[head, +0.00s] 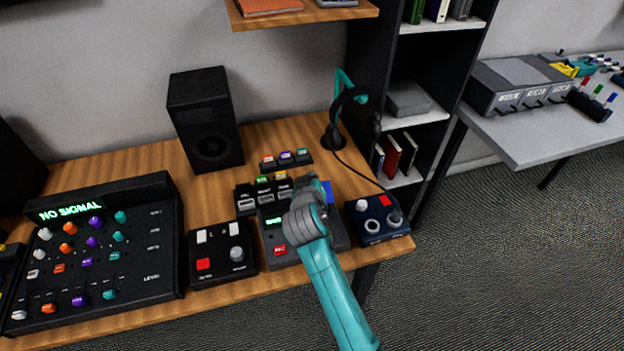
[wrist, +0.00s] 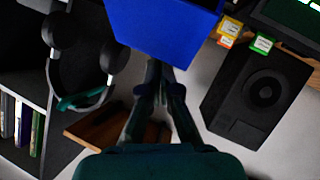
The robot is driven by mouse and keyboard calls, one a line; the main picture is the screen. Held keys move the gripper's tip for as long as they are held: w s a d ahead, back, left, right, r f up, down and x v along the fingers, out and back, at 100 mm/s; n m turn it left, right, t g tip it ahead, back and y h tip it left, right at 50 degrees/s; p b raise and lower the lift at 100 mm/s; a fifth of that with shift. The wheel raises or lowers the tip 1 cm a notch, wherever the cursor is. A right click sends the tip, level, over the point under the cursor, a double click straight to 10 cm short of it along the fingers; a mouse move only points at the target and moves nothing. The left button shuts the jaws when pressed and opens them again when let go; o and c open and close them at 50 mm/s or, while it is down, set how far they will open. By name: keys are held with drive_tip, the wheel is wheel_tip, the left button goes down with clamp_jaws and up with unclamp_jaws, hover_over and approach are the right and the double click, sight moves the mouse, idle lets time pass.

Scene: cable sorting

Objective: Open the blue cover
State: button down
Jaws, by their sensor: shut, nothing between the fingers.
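The blue cover (wrist: 165,28) fills the top middle of the wrist view as a flat, bright blue panel. In the head view only a small part of the blue cover (head: 327,191) shows, at the right of the dark device (head: 335,236) that has a green display and a red button. My gripper (wrist: 157,72) is shut and empty, its fingertips at the lower edge of the cover. I cannot tell whether they touch it. In the head view my gripper (head: 313,183) is over that device, and my arm hides much of it.
A knob box (head: 377,222) is right of the device, and a box with a red button (head: 221,252) is left of it. A mixer (head: 100,250) fills the left. A speaker (head: 204,118) and headphones (head: 350,110) are behind. Small coloured-label blocks (head: 286,160) lie behind the device.

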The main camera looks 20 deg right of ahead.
drive_tip(key=shift+w+f+g, duration=0.15)
drive_tip(key=shift+w+g, duration=0.85)
drive_tip(key=shift+w, duration=0.05)
drive_tip(key=shift+w+f+n+g, duration=0.15)
drive_tip(key=shift+w+f+g, duration=0.3)
drive_tip(key=shift+w, duration=0.2)
drive_tip(key=shift+w+f+n+g, duration=0.15)
drive_tip(key=shift+w+f+g, duration=0.25)
drive_tip(key=shift+w, duration=0.2)
drive_tip(key=shift+s, duration=0.1)
